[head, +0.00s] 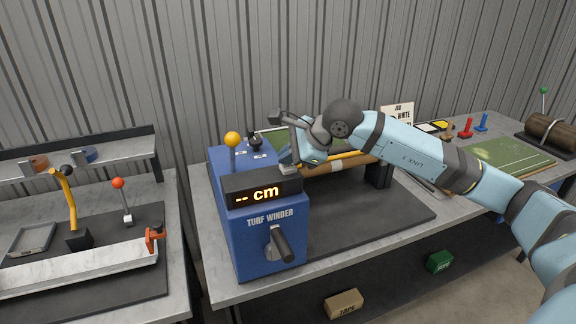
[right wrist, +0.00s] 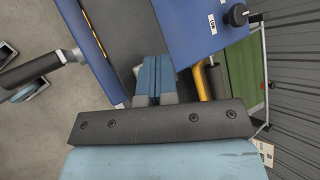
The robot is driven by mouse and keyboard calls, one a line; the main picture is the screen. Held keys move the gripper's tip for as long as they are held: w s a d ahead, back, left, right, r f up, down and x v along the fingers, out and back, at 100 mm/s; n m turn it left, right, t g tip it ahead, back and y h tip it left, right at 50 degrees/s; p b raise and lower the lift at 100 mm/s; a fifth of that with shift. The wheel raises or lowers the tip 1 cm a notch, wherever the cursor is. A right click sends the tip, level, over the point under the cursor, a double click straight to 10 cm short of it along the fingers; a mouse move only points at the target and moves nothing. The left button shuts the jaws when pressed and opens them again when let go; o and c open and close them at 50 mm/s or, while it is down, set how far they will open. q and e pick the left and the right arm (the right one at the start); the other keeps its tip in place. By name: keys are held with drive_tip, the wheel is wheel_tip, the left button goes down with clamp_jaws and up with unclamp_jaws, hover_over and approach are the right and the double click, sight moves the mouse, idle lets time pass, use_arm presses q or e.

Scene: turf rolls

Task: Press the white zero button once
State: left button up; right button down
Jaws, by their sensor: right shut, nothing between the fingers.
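The blue turf winder (head: 258,238) stands on the bench, with a display (head: 262,194) reading "-- cm". Its top carries a yellow-balled lever (head: 232,140), a black knob (head: 254,140) and small white labels. The winder's blue top (right wrist: 205,35) also shows in the right wrist view, with a label and the knob. I cannot make out the white zero button in either view. My right gripper (head: 290,169) is shut and empty, close beside the winder's right side behind the display. Its closed fingers (right wrist: 156,75) show in the wrist view. My left gripper is not in view.
A crank (head: 281,244) sticks out from the winder's front. A roller frame (head: 380,172) stands to its right on a dark mat. A second bench (head: 178,285) with levers stands left across a gap.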

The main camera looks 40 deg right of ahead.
sight(288, 167)
drive_tip(key=shift+f, duration=0.15)
drive_tip(key=shift+r, duration=0.95)
drive_tip(key=shift+r+p, duration=1.3)
drive_tip(key=shift+r, duration=1.25)
drive_tip(key=shift+f, duration=0.1)
